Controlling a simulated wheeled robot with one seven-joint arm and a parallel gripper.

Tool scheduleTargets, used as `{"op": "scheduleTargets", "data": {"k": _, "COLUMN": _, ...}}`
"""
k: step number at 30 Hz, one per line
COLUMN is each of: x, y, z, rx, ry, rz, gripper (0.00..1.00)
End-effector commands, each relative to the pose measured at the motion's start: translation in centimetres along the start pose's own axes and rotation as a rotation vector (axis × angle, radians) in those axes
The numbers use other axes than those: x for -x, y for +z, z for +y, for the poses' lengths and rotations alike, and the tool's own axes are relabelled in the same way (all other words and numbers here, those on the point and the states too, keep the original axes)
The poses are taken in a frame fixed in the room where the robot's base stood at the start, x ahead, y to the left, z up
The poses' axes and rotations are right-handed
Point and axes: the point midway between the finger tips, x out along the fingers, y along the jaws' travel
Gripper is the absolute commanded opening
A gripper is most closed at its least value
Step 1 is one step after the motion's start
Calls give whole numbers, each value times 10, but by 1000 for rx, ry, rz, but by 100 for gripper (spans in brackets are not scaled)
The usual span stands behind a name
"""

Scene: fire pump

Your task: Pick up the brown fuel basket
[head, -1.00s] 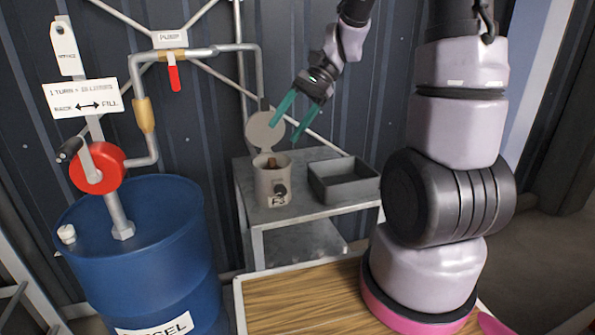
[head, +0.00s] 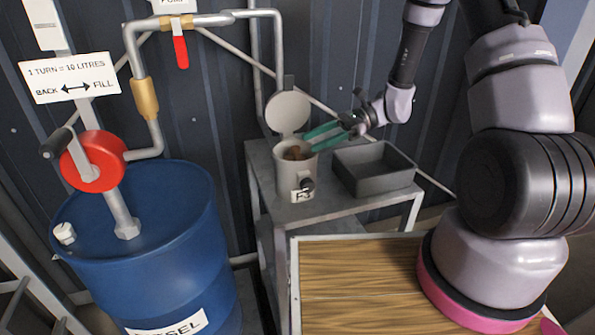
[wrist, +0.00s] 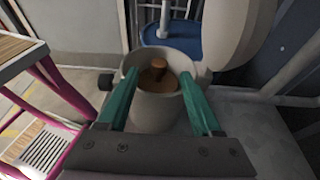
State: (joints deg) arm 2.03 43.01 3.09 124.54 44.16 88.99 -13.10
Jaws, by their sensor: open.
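The brown fuel basket (head: 297,153) sits inside a light grey canister (head: 291,178) whose round lid (head: 288,111) is tipped up behind it. In the wrist view the basket (wrist: 158,78) shows as a brown disc with a short upright knob, down inside the canister's rim. My gripper (head: 316,139) is open, with its green fingers reaching from the right to the canister's mouth. In the wrist view the fingers (wrist: 157,95) lie on either side of the canister's opening, with the basket between and beyond them. I cannot tell whether they touch the rim.
The canister stands on a grey metal table (head: 330,203) beside an empty dark grey tray (head: 374,169). A blue drum (head: 140,250) with a red crank pump (head: 93,161) stands to the left. Pipes and a corrugated wall are close behind.

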Motion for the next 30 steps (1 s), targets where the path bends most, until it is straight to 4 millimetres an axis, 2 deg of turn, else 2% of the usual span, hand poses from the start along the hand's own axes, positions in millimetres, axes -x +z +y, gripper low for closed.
{"op": "scheduleTargets", "data": {"k": 5, "x": -14, "y": 0, "z": 1, "rx": 0, "ry": 2, "rz": 1, "gripper": 66}}
{"op": "scheduleTargets", "data": {"k": 12, "x": -49, "y": 0, "z": 1, "rx": 0, "ry": 3, "rz": 1, "gripper": 66}}
{"op": "scheduleTargets", "data": {"k": 15, "x": -58, "y": 0, "z": 1, "rx": 0, "ry": 2, "rz": 1, "gripper": 66}}
{"op": "scheduleTargets", "data": {"k": 23, "x": -60, "y": 0, "z": 0, "rx": 0, "ry": 0, "rz": 2, "gripper": 66}}
{"op": "scheduleTargets", "data": {"k": 26, "x": -60, "y": 0, "z": 0, "rx": 0, "ry": 0, "rz": 2, "gripper": 32}}
{"op": "scheduleTargets", "data": {"k": 28, "x": -60, "y": 0, "z": 0, "rx": 0, "ry": 0, "rz": 2, "gripper": 5}}
{"op": "scheduleTargets", "data": {"k": 29, "x": -60, "y": 0, "z": 0, "rx": 0, "ry": 0, "rz": 2, "gripper": 0}}
{"op": "scheduleTargets", "data": {"k": 30, "x": -60, "y": 0, "z": 0, "rx": 0, "ry": 0, "rz": 2, "gripper": 0}}
